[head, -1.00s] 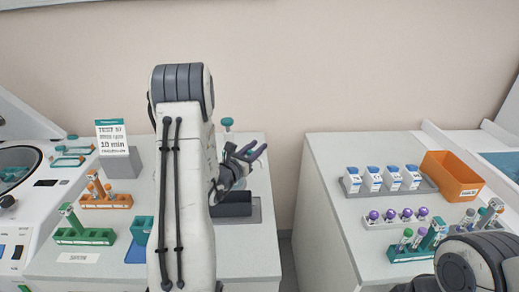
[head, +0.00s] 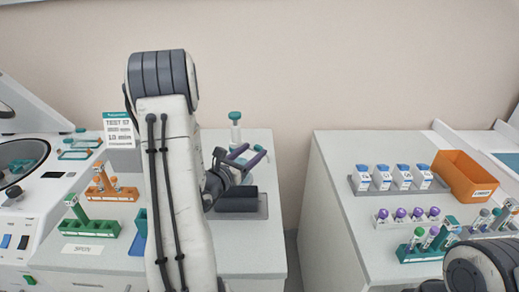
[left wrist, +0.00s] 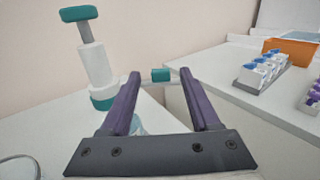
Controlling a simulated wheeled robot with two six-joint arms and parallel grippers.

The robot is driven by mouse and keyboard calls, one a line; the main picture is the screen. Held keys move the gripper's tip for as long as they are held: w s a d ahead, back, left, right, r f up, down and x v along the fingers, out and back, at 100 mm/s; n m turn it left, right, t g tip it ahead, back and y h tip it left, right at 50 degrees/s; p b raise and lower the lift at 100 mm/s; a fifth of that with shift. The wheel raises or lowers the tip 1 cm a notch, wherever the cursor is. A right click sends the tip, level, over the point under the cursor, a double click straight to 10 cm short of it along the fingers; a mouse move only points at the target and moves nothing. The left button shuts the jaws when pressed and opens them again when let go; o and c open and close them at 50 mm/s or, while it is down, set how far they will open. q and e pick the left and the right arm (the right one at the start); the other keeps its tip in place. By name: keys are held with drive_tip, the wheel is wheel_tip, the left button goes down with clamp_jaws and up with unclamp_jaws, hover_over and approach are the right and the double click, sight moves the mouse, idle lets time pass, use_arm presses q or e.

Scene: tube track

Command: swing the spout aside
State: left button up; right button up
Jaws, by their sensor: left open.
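The dispenser (head: 235,130) stands at the back of the left bench, with a teal knob on top. In the left wrist view its white body (left wrist: 97,65) stands tilted in the picture, left of the fingers. Its thin pale spout (left wrist: 182,82) runs sideways to the right, with a small teal block (left wrist: 160,75) on it. My left gripper (head: 250,158) is open, and its purple fingers also show in the left wrist view (left wrist: 160,80). The spout crosses the gap between the fingertips; I cannot tell whether they touch it. My right gripper is out of view.
A dark block on a grey tray (head: 262,207) lies below my left gripper. Tube racks (head: 85,232) and a sign (head: 118,130) stand to the left. A gap separates the right bench, which holds bottles, racks and an orange bin (head: 465,175).

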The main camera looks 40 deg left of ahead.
use_arm(q)
drive_tip(key=shift+s+b, duration=0.3)
drive_tip(key=shift+s, duration=1.55)
